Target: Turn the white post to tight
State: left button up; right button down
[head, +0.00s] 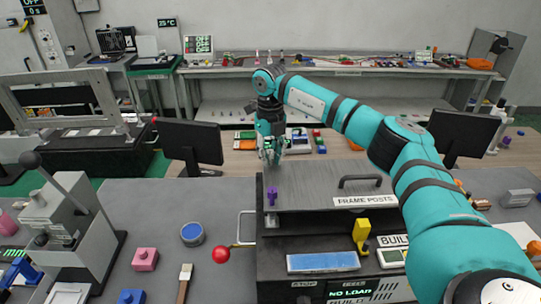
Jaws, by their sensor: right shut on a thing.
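My right gripper (271,153) points down at the back left corner of the dark machine's grey top plate (315,186). Its fingers are shut on what appears to be the white post, which they mostly hide. I cannot tell the post's turn angle. A purple post (271,196) stands upright at the plate's left side, in front of the gripper and apart from it. A yellow post (361,235) stands at the machine's front, to the right. A "FRAME POSTS" label (364,200) lies on the plate. My left gripper is not in view.
A black handle (360,181) rises from the plate. Monitors (189,142) flank the back.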

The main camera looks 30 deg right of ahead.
jog(key=c, duration=1.1)
grip_release()
jog(key=shift+c, duration=0.2)
notch_tip(320, 180, up, 12)
